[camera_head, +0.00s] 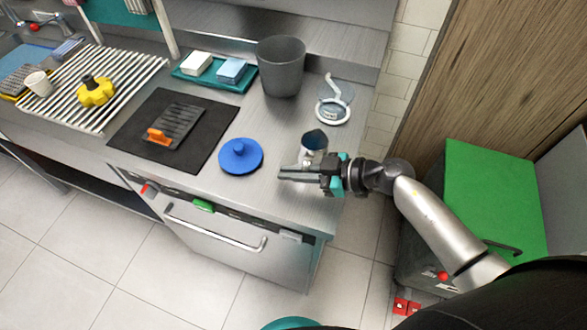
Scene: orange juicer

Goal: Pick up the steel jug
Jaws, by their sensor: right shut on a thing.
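The steel jug (314,141) stands near the right end of the steel counter (262,197), its dark open mouth facing up. My right gripper (300,174) reaches in from the right at the jug's near side and is shut on it. The fingers hide the lower part of the jug, so I cannot tell whether its base touches the counter. My left gripper does not show.
A blue lid (240,157) lies left of the jug. A grey bin (281,67) and a white ring-shaped stand (333,108) are behind it. A black mat (143,134) holds a grater (180,124). A green-topped box (490,195) stands right of the counter.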

